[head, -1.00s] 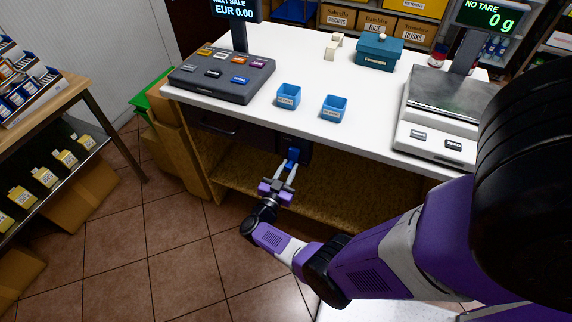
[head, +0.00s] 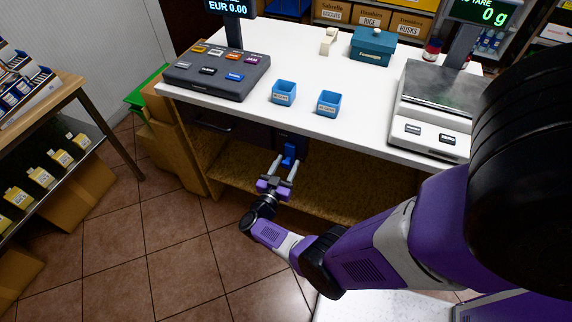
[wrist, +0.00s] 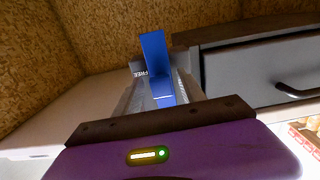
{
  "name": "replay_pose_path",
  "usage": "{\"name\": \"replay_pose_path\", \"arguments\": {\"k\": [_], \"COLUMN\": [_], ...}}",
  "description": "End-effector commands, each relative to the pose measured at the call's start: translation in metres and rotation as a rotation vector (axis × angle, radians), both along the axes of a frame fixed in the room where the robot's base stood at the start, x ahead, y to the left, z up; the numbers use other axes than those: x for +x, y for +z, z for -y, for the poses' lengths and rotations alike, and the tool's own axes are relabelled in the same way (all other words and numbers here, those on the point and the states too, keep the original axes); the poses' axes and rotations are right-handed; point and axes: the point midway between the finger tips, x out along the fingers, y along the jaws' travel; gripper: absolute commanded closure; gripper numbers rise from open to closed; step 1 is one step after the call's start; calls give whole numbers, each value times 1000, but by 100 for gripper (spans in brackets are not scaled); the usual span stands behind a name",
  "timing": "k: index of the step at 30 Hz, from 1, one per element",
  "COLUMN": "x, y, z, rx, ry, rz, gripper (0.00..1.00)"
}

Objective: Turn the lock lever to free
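The blue lock lever (head: 289,153) is on a dark unit under the counter. In the wrist view the lever (wrist: 155,55) stands nearly upright, tilted slightly, with a small plate marked FREE (wrist: 138,70) to its left. My gripper (head: 285,163) is just in front of the lever with its fingers spread. In the wrist view the fingers lie on either side of the lever's lower part. I cannot tell whether either finger touches it. The lever's pivot is partly hidden.
A drawer with a dark handle (wrist: 300,91) is beside the lever. The white counter (head: 230,122) overhangs it, carrying two small blue bins (head: 283,92), a key panel and a scale (head: 432,110). A low wooden shelf (head: 340,185) lies beneath. The tiled floor in front is open.

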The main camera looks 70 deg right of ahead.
Motion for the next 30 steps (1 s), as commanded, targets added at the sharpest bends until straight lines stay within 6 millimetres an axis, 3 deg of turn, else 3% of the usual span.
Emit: {"name": "replay_pose_path", "arguments": {"k": [8,21,30], "x": [1,5,5], "y": [0,0,0], "z": [-3,-64,-78], "rx": [0,0,0], "ry": [3,5,1], "rz": [1,1,1], "gripper": [53,53,53]}}
